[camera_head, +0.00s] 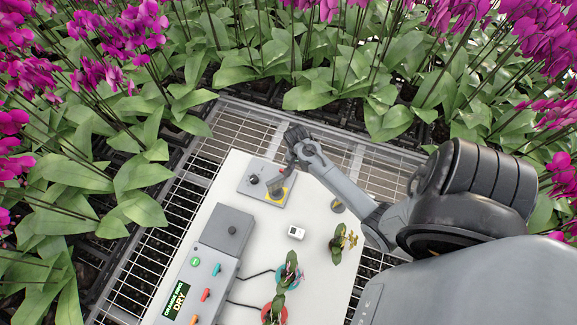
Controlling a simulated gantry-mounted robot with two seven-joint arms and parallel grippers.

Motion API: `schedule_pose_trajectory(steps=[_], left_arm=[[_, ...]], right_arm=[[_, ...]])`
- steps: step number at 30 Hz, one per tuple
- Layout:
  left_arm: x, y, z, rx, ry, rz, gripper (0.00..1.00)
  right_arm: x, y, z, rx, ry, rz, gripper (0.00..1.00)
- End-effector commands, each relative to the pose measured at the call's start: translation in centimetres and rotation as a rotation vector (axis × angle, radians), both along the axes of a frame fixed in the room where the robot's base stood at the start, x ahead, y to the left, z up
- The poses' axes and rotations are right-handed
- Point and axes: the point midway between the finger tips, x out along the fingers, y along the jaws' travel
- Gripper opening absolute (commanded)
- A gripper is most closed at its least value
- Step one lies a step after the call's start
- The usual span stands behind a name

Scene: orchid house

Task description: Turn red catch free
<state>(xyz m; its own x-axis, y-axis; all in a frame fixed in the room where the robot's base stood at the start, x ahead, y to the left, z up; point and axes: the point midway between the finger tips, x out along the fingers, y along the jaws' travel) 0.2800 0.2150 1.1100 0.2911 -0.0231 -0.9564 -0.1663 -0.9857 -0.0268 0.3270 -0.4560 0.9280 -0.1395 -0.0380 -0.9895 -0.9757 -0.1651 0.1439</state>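The finger opening is too small to make out. My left gripper is not in view.
A green-and-black display (176,300) reading "DRY" is on the control box. Orchids crowd around the metal grating (225,135).

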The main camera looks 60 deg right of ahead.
Motion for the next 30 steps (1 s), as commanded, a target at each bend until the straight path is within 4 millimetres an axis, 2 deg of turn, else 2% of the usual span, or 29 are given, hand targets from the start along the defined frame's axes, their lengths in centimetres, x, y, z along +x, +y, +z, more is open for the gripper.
schedule_pose_trajectory(steps=[1,3,6,9,14,24,30], left_arm=[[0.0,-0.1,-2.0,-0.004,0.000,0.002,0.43],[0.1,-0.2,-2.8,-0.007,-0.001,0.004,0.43],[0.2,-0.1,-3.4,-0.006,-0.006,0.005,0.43],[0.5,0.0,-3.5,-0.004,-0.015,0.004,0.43],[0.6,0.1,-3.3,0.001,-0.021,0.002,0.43],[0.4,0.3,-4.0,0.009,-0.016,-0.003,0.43],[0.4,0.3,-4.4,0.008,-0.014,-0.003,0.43]], right_arm=[[1.9,-0.4,-1.5,0.017,-0.027,-0.033,0.72],[3.8,-0.9,-1.4,0.029,-0.061,-0.057,0.72],[6.2,-1.1,-0.6,0.033,-0.109,-0.069,0.72],[7.4,-1.0,-0.4,0.034,-0.132,-0.065,0.72],[7.8,-1.0,-1.4,0.034,-0.137,-0.064,0.72],[7.7,-1.0,-6.9,0.032,-0.136,-0.063,0.72],[7.7,-1.1,-9.3,0.032,-0.138,-0.062,0.72]])
